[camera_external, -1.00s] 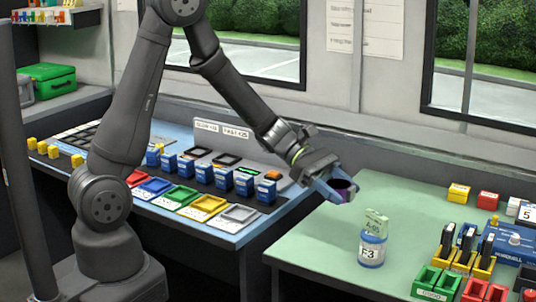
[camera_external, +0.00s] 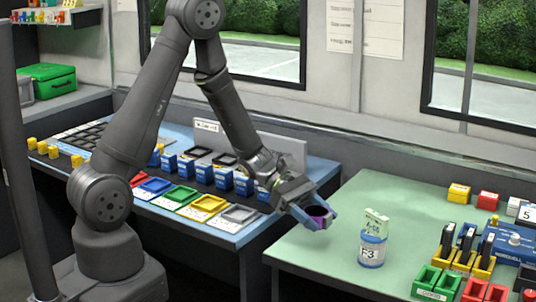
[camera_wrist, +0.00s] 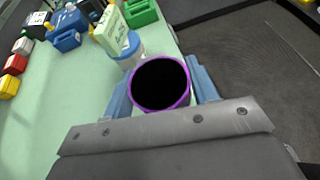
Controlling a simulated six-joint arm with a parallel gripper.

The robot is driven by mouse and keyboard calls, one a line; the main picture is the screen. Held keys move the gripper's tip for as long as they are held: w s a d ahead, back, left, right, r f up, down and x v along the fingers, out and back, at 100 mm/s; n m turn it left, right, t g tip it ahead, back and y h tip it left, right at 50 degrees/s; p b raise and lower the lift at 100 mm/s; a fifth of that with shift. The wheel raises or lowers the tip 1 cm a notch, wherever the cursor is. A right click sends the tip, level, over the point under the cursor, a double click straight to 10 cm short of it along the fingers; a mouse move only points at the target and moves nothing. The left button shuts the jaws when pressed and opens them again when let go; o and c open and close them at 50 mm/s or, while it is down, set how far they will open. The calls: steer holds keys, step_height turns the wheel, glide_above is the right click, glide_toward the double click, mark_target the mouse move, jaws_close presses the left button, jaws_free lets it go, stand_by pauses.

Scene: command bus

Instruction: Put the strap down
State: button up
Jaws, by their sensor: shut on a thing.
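The strap is a purple-rimmed ring with a dark inside (camera_wrist: 160,83), seen between the two blue fingers of my gripper (camera_external: 318,213) in the wrist view. The purple ring (camera_external: 317,211) also shows in the external view, partly covered by the fingers. My gripper is shut on it and holds it in the air near the left edge of the green table (camera_external: 340,250). A clear jar with a blue lid, marked F3 (camera_external: 372,251), stands on the table to the right of my gripper, with a pale green tag (camera_external: 376,222) on top.
Green, red and yellow holders (camera_external: 436,282) and a blue box (camera_external: 510,243) crowd the right of the green table. Yellow and red blocks (camera_external: 458,193) sit at its back. The table between jar and back edge is clear. A blue bench with coloured trays (camera_external: 180,197) lies left.

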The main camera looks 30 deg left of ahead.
glide_above(315, 239)
step_height(315, 239, down, 5)
steer(key=shift+d+r, duration=0.1)
steer(key=shift+r, duration=0.1)
steer(key=shift+f, duration=1.95)
steer(key=o, duration=1)
steer(key=shift+f, duration=0.1)
steer(key=shift+a+r, duration=0.2)
steer(key=shift+r, duration=0.05)
steer(key=v, duration=1.1)
steer(key=shift+a+r, duration=0.15)
steer(key=shift+a, duration=0.05)
